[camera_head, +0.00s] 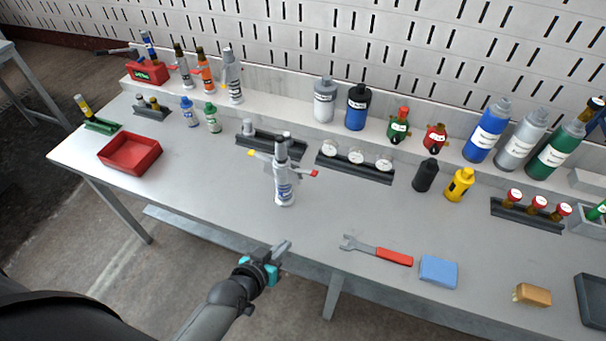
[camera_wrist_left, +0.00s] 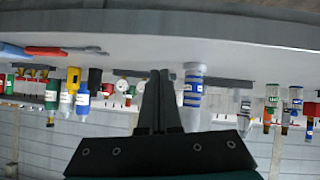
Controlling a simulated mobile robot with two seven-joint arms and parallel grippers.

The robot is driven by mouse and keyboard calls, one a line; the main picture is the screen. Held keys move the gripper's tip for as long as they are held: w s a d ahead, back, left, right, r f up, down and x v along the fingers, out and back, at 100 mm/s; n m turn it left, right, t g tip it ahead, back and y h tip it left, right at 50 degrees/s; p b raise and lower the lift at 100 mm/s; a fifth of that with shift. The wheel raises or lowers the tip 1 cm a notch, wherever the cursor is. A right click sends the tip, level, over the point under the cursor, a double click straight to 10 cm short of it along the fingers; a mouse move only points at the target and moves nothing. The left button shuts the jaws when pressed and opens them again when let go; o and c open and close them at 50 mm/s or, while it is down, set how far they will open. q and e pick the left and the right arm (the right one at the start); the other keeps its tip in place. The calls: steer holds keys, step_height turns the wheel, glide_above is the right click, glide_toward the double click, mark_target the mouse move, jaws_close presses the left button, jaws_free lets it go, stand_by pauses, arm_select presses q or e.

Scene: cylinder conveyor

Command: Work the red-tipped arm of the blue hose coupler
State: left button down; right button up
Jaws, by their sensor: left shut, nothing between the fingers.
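The hose coupler (camera_head: 285,187) stands upright near the middle of the bench, a pale grey body with blue markings. One side arm ends in a red tip (camera_head: 314,173) at its right; another ends in a yellow tip (camera_head: 251,153) at its left. In the left wrist view, which is upside down, the coupler (camera_wrist_left: 193,97) shows beside the fingers with blue bands; its red tip cannot be made out there. My left gripper (camera_head: 285,246) is shut and empty, in front of the coupler near the bench's front edge, apart from it. My right gripper is not in view.
A wrench with a red handle (camera_head: 394,257) and a blue block (camera_head: 438,271) lie to the right. A dark rack (camera_head: 272,147) and a rack with round gauges (camera_head: 355,168) stand behind the coupler. A red tray (camera_head: 130,153) sits at the left.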

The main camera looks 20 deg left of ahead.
arm_select(q)
steer(key=w+r+t+p, duration=0.1)
steer(key=w+r+t, duration=0.1)
steer(key=r, duration=0.7)
steer(key=w+r+n+t+p, duration=0.1)
steer(key=w+r+t, duration=0.1)
steer(key=r, duration=0.7)
steer(key=shift+w+a, duration=0.25)
steer(key=shift+a, duration=0.15)
steer(key=shift+r, duration=0.1)
glide_above(306, 172)
steer(key=s, duration=0.2)
step_height(306, 172, down, 2)
steer(key=f+b, duration=0.1)
steer(key=f, duration=0.1)
steer(key=d+f+b, duration=0.1)
steer(key=f, duration=0.1)
steer(key=shift+s+f+b, duration=0.1)
steer(key=shift+f+b, duration=0.05)
steer(key=shift+b, duration=0.15)
